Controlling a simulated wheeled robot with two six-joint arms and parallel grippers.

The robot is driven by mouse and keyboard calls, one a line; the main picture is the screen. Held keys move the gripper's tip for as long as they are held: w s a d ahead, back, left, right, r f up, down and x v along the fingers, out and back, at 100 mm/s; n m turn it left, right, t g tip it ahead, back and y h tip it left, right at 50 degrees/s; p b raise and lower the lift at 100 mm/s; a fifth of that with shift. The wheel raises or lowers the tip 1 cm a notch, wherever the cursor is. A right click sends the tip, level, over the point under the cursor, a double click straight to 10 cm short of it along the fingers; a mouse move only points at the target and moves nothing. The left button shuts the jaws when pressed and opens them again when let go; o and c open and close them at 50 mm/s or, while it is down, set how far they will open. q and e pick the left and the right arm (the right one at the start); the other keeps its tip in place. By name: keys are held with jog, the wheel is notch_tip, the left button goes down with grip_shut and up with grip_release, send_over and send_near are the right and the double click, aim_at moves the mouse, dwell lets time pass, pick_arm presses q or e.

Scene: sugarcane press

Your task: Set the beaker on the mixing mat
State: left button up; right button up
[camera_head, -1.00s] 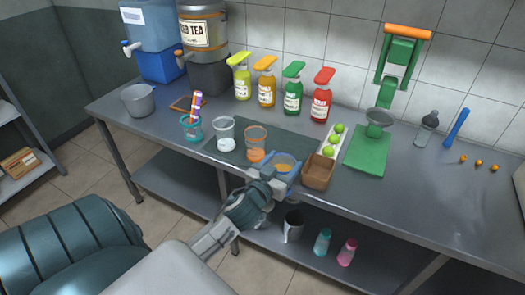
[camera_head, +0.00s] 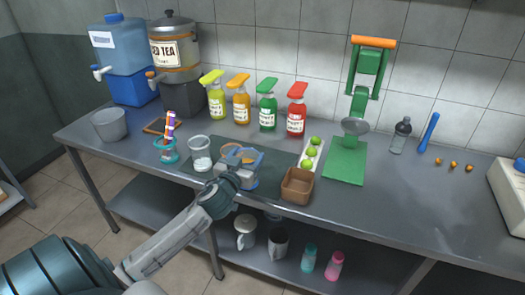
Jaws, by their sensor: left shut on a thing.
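My right gripper is out of view.
A clear cup with white content (camera_head: 200,157) and a teal cup with striped sticks (camera_head: 166,151) stand left. A brown box (camera_head: 297,186) and a tray of limes (camera_head: 311,153) are right. Several syrup bottles (camera_head: 267,107) line the back.

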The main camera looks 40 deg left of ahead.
pick_arm(q)
jog(key=w+f+p, duration=0.2)
jog(key=w+f, duration=0.2)
jog(key=w, duration=0.6)
jog(key=shift+w+f+p, duration=0.25)
jog(key=shift+w+p, duration=0.05)
jog(key=shift+f, duration=0.1)
jog(key=o, duration=1.7)
